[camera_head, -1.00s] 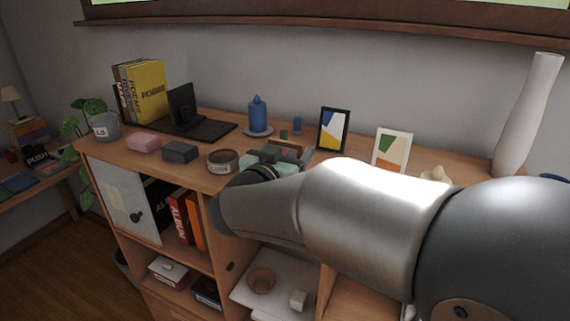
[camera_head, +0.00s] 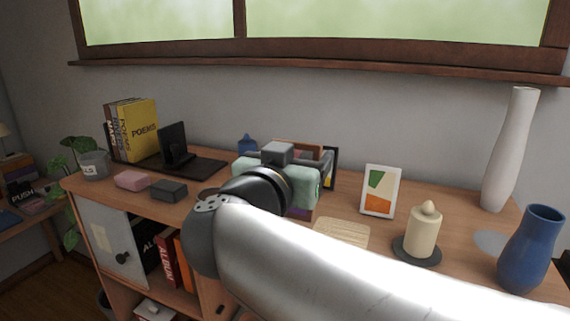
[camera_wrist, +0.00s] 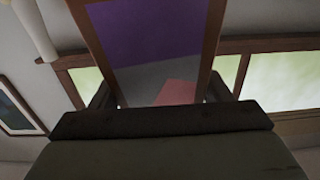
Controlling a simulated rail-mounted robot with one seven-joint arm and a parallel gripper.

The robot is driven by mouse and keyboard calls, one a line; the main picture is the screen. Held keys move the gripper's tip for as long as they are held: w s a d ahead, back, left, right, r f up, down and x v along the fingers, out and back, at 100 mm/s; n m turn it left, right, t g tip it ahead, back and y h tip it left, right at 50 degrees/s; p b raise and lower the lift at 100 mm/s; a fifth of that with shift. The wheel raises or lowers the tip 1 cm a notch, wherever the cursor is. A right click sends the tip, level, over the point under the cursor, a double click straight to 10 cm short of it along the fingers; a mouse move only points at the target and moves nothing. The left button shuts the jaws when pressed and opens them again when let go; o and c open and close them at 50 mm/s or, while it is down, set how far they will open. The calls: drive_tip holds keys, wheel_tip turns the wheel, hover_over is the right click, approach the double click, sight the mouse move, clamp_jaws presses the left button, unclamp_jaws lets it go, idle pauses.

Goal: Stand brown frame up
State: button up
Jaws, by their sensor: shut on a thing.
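The brown frame (camera_head: 298,147) is held at my gripper over the cabinet top, in front of the wall. In the head view its brown upper edge shows above my gripper, and a bit of purple shows below it. Its middle is hidden, and I cannot tell whether its lower edge touches the wood. My gripper (camera_head: 296,160) is shut on the frame, one finger at each side. In the wrist view the frame (camera_wrist: 152,40) stretches away from between the fingers (camera_wrist: 160,92), showing a purple, grey and pink picture.
A black frame (camera_head: 331,168) stands partly hidden behind my gripper. A white frame (camera_head: 379,191), cream candle (camera_head: 423,232), blue vase (camera_head: 532,250) and tall white vase (camera_head: 508,150) stand to the right. A wooden coaster (camera_head: 342,233) lies in front. Books (camera_head: 138,130) stand left.

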drive_tip(key=shift+s+d+r, duration=0.1)
drive_tip(key=shift+s+r, duration=0.15)
drive_tip(key=shift+s, duration=0.4)
drive_tip(key=w+a+f+n+t+y, duration=0.1)
drive_tip(key=w+a+f+n+y, duration=0.15)
drive_tip(key=a+f+y, duration=0.35)
drive_tip(key=w+a+f+n+y, duration=0.25)
drive_tip(key=a+f+n, duration=0.2)
drive_tip(key=a, duration=0.25)
drive_tip(key=s+a+f+n+g+y, duration=0.2)
drive_tip(key=s+a+f+y, duration=0.1)
drive_tip(key=f, duration=0.4)
drive_tip(key=s+a+f+n+g+y, duration=0.1)
drive_tip(key=s+a+f+n+y, duration=0.2)
drive_tip(key=a+f+y, duration=0.3)
drive_tip(key=shift+f+n+g+y, duration=0.3)
drive_tip(key=shift+f+g+y, duration=0.1)
drive_tip(key=shift+f+y, duration=0.15)
